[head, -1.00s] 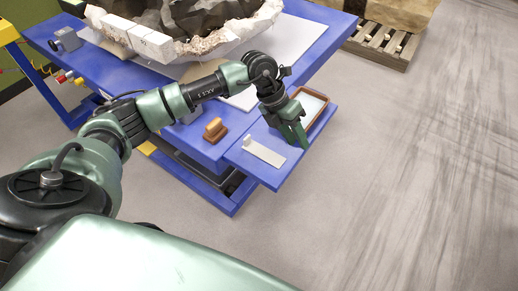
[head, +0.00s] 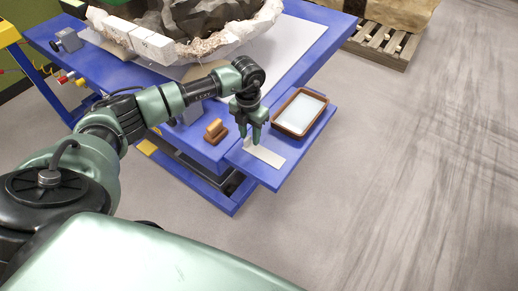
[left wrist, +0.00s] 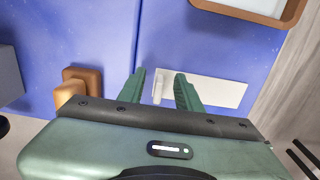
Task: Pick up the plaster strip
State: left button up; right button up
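The plaster strip (head: 268,157) is a flat off-white strip on the blue side shelf, with a small raised piece at its left end. It also shows in the left wrist view (left wrist: 220,92), partly hidden behind one finger. My left gripper (head: 252,139) points down over the strip's left end. In the left wrist view its green fingers (left wrist: 160,76) are apart, with the raised end showing between them and nothing held. I cannot tell whether a finger touches the strip. My right gripper is in neither view.
A brown tray (head: 279,124) with pale liquid stands on the shelf behind the strip. A brown block-shaped object (head: 215,131) sits on the blue table (head: 195,146) to the left. A large rock in a plaster jacket (head: 203,44) fills the table's back. Floor is clear at right.

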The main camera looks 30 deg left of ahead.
pick_arm(q)
grip_shut()
dwell(1.4)
